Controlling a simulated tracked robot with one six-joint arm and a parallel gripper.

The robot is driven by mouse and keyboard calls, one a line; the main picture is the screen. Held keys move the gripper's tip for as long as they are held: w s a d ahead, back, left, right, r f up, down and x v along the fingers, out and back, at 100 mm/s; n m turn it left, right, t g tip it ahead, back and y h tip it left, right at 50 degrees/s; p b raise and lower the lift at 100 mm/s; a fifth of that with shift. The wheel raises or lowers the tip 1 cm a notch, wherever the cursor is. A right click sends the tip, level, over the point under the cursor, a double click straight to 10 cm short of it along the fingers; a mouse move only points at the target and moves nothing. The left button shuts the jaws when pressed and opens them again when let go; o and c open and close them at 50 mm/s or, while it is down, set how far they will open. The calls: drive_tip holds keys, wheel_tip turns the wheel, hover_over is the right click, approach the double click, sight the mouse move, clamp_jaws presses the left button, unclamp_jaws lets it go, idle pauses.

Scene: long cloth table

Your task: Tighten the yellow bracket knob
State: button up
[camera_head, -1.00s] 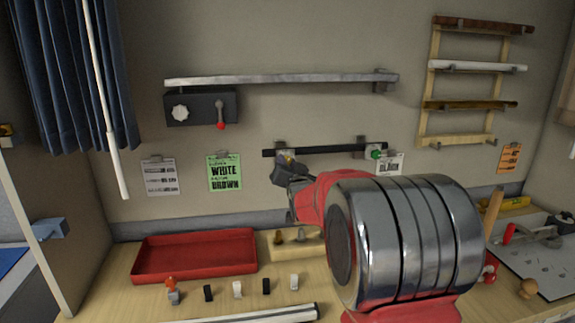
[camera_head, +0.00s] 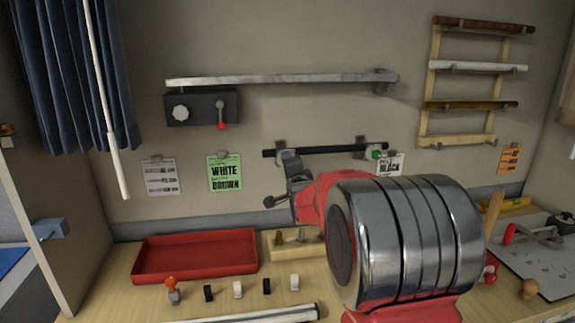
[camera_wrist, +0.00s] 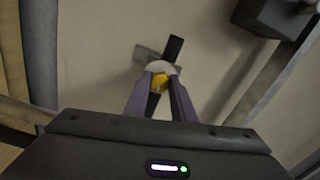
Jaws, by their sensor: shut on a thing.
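The yellow knob (camera_wrist: 159,84) shows in the wrist view between the two fingertips of my gripper (camera_wrist: 161,78), which is shut on it. A pale round piece and the grey bracket (camera_wrist: 146,54) lie right behind the knob, against the wall. The black rod (camera_wrist: 174,47) passes behind and sticks out past the bracket. In the head view, the black rod (camera_head: 325,150) runs level between a left bracket (camera_head: 280,144) and a right bracket with a green knob (camera_head: 376,154). My gripper (camera_head: 290,163) is just below the left bracket there, and the yellow knob is hidden.
Above are a grey bar (camera_head: 280,80) and a dark box (camera_head: 201,107) with a white dial and red-tipped lever. A red tray (camera_head: 195,275) and several small parts lie on the table. A wooden rack (camera_head: 470,80) hangs at right. Paper cards hang on the wall.

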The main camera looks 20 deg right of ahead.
drive_tip(key=shift+d+f+m, duration=0.15)
drive_tip(key=shift+f+m, duration=0.05)
drive_tip(key=shift+m, duration=0.7)
drive_tip(key=o, duration=0.7)
drive_tip(key=shift+s, duration=0.1)
drive_tip(key=o, duration=0.4)
drive_tip(key=shift+r, duration=0.1)
drive_tip(key=shift+c, duration=0.2)
drive_tip(key=v, duration=1.3)
drive_tip(key=shift+s, duration=0.3)
